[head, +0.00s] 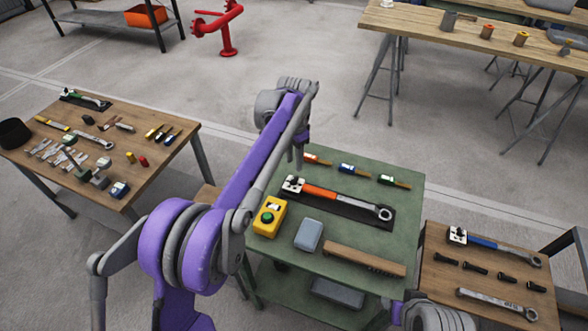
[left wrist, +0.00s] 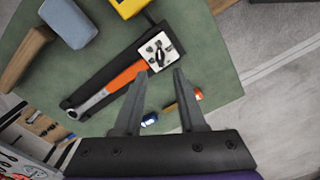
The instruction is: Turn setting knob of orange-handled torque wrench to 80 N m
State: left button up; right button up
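The orange-handled torque wrench (head: 320,192) lies on a black mat (head: 350,212) on the green table. Its white square setting end with a dark knob (head: 293,184) points left, and its ratchet head is at the right. In the left wrist view the knob face (left wrist: 160,51) is just beyond the fingertips, and the orange handle (left wrist: 127,73) runs down-left. The scale value is too small to read. My left gripper (head: 299,165) is above the table's back-left area. In the left wrist view its fingers (left wrist: 160,76) are apart and empty. My right gripper is not in view.
A yellow box with a green button (head: 268,217), a blue-grey block (head: 308,235) and a wooden-handled brush (head: 364,259) lie in front of the wrench. Several small coloured-ended tools (head: 347,168) lie behind it. A blue-handled wrench (head: 490,243) lies on the right-hand table.

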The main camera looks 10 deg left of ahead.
pick_arm(q)
jog(key=shift+r, duration=1.8)
jog(key=s+a+r+n+t+p, duration=0.1)
jog(key=s+a+r+n, duration=0.1)
jog(key=s, duration=0.6)
jog(key=s+a+r+n+t+p, duration=0.1)
jog(key=s+a+r+n+t, duration=0.1)
jog(key=s, duration=0.6)
jog(key=s+a+f+n+t+p, duration=0.1)
jog(key=s+f+n, duration=0.1)
jog(key=s, duration=0.6)
jog(key=s+a+f+n+t, duration=0.1)
jog(key=s+f+n, duration=0.1)
jog(key=s+f, duration=0.3)
jog(key=s, duration=0.3)
jog(key=shift+s+a+p, duration=0.2)
jog(key=shift+a+p, duration=0.05)
jog(key=shift+p, duration=0.15)
